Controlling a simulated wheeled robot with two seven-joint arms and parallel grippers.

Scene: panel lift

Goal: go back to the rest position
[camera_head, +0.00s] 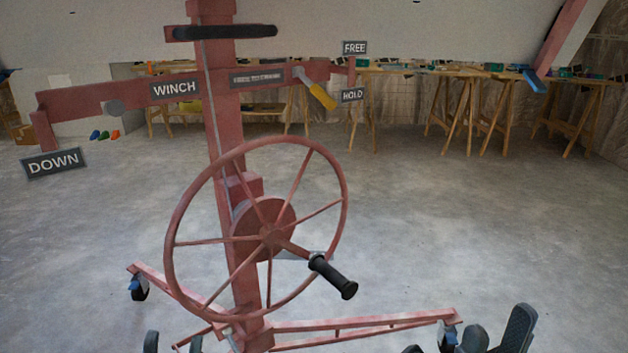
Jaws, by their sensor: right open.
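The red panel lift stands in the middle of the camera_head view, with its upright mast (222,120) and a large spoked winch wheel (271,232). The wheel's black crank handle (333,277) points toward me at lower right, with no gripper on it. A yellow-handled brake lever (321,95) sits between the FREE and HOLD labels. Dark grey parts of my right gripper (492,338) show at the bottom right; it is open and clear of the wheel. Dark rounded tips (172,345) at the bottom left look like my left gripper; most of it is cut off.
The lift's legs (365,321) spread across the floor on casters (138,290). A pale panel (420,30) spans the top. Wooden trestle tables (470,75) with tools stand along the back. The concrete floor (440,220) at right is clear.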

